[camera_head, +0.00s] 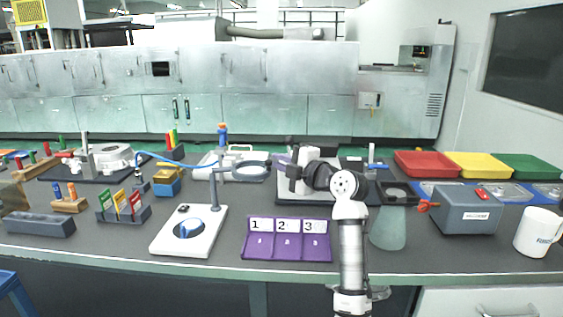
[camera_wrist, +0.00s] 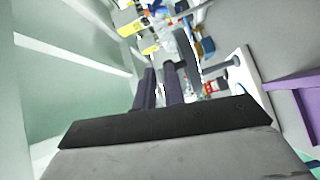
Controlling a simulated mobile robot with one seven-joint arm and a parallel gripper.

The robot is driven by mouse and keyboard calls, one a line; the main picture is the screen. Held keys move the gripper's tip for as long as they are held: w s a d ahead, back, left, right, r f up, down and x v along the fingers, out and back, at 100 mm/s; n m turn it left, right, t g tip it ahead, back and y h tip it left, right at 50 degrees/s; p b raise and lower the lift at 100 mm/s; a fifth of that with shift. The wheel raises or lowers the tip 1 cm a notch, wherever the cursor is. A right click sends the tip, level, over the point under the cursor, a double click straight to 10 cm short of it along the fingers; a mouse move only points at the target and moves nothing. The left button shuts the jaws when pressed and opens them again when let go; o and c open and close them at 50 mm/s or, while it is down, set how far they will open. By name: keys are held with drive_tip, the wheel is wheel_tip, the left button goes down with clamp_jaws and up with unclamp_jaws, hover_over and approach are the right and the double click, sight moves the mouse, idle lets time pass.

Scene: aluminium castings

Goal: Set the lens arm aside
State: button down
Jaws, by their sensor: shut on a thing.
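In the wrist view, my two dark fingers (camera_wrist: 163,78) are close together, shut on the lens arm. A dark bar (camera_wrist: 190,42) shows just beyond the fingertips. The exact grip contact is too small to tell.
A white plate (camera_head: 165,238) with a blue disc and dark post stands front left. A purple numbered board (camera_head: 287,247) lies in front. Red, yellow and green trays (camera_head: 427,158) stand back right. A grey box (camera_head: 464,212) and white mug (camera_head: 538,232) stand on the right.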

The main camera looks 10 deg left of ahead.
drive_tip(key=b+v, duration=0.2)
drive_tip(key=v, duration=1.1)
drive_tip(key=shift+s+d+b, duration=0.3)
drive_tip(key=shift+b, duration=0.05)
